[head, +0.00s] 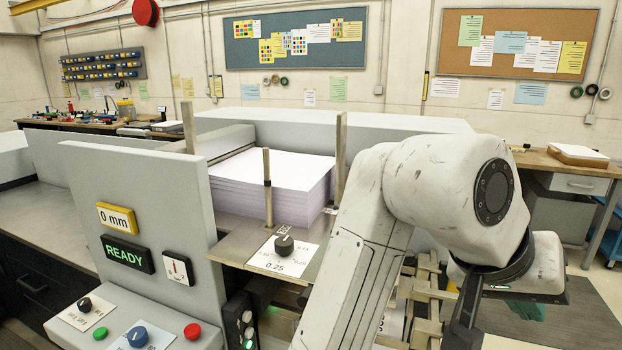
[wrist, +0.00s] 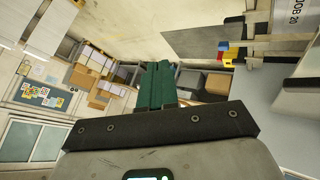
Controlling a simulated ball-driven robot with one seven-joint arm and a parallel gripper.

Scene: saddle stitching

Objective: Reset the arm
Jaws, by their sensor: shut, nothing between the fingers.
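My gripper shows in the wrist view as two dark green fingers (wrist: 155,86) pressed together with nothing between them. In the head view my white arm rises at the right and bends over, and the green fingers (head: 526,309) show partly at its lower right end, beside the machine. The gripper is apart from the paper stack and the panel.
A tall paper stack (head: 270,180) sits in the machine between upright posts. Left of it stands a grey panel (head: 140,205) with a lit "READY" sign (head: 128,254) and a "0 mm" display (head: 116,218). A knob plate (head: 284,252) reads 0.25. A wooden bench (head: 565,168) stands at the right.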

